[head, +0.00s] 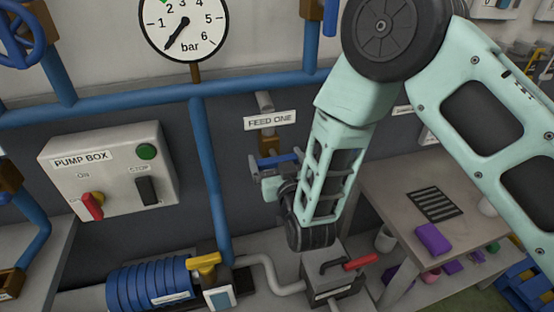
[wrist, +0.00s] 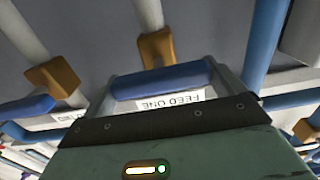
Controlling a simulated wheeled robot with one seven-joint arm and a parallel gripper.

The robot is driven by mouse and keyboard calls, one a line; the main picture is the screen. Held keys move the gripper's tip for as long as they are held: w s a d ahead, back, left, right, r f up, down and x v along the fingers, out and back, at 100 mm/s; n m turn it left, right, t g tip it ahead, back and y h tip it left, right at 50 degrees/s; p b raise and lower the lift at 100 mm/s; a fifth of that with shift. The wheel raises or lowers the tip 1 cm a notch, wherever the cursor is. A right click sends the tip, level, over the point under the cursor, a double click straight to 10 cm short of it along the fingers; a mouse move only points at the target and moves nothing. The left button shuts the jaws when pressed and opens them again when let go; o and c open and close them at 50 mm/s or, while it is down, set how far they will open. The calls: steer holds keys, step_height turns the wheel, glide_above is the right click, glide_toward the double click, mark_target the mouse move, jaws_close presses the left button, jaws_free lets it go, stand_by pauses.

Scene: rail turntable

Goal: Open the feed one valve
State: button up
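The feed one valve has a brass body (head: 268,145) and a blue handle (head: 276,160) on the dark wall, under the FEED ONE label (head: 270,121). The handle lies crosswise. My gripper (head: 272,182) is at the handle, partly hidden by my arm. In the wrist view the blue handle (wrist: 160,82) spans the space between my two widely spaced fingers, its ends close to them. I cannot tell whether they touch it. The brass body (wrist: 156,48) shows behind the handle, and the label (wrist: 170,103) appears upside down.
A second valve with a brass body (wrist: 52,80) and blue handle (wrist: 27,108) is at left in the wrist view. A pump box (head: 110,168) and a pressure gauge (head: 184,24) are on the wall. A table (head: 395,190) stands at right, a blue pump (head: 150,288) below.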

steer(key=shift+n+b, duration=0.4)
steer(key=shift+b, duration=0.05)
steer(key=n+b, duration=0.1)
steer(key=n, duration=0.1)
steer(key=n+b, duration=0.1)
steer(key=b, duration=0.1)
steer(key=shift+s+a+f+n, duration=0.1)
steer(key=shift+a+f+n, duration=0.1)
steer(key=shift+n, duration=0.2)
steer(key=n+b, duration=0.2)
steer(key=n, duration=0.3)
steer(key=shift+n, duration=0.3)
steer(key=n+b, duration=0.1)
steer(key=n, duration=0.4)
steer(key=shift+a+n, duration=0.1)
steer(key=shift+n, duration=0.2)
